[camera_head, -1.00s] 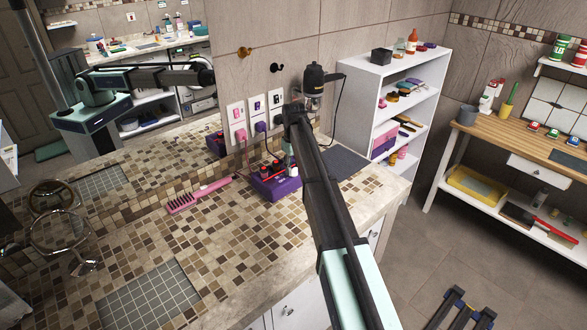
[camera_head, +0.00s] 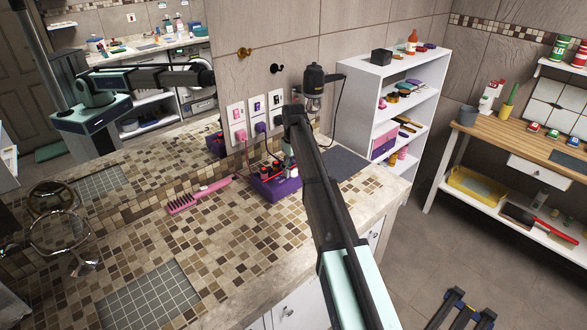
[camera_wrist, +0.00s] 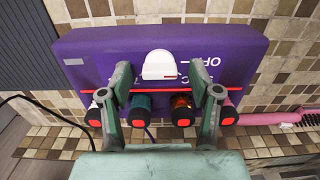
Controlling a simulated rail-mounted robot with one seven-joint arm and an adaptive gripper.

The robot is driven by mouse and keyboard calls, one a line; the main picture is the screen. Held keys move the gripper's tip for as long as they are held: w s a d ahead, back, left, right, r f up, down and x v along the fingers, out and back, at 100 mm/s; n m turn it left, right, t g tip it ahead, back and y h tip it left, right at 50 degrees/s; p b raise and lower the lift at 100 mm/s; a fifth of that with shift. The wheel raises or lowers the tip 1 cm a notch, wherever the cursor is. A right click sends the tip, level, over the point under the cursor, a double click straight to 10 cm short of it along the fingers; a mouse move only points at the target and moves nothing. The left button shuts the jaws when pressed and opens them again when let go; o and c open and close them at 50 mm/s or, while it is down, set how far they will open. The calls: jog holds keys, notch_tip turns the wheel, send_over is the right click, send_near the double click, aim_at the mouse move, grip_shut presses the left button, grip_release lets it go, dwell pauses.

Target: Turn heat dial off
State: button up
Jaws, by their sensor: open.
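The heat dial (camera_wrist: 158,65) is a small white knob on the face of a purple box (camera_wrist: 90,52) in the wrist view. White lettering, partly reading OFF, lies to its right and shows upside down. Several coloured pegs with red ends line the box's near edge. My gripper (camera_wrist: 160,82) is open, its two fingers apart over the box, one to each side of the dial and slightly nearer the camera. I cannot tell whether they touch the box. In the head view, the purple box (camera_head: 277,188) sits on the tiled counter, partly hidden by my arm; the dial is not discernible.
A pink comb (camera_head: 199,195) lies left of the box. Wall sockets with plugs (camera_head: 259,127) and a black appliance (camera_head: 313,88) with a hanging cord stand behind. A dark mat (camera_head: 345,163) lies to the right. The counter's front left is mostly clear.

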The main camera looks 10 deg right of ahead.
aim_at(293, 170)
notch_tip(293, 170, up, 12)
dwell(0.6)
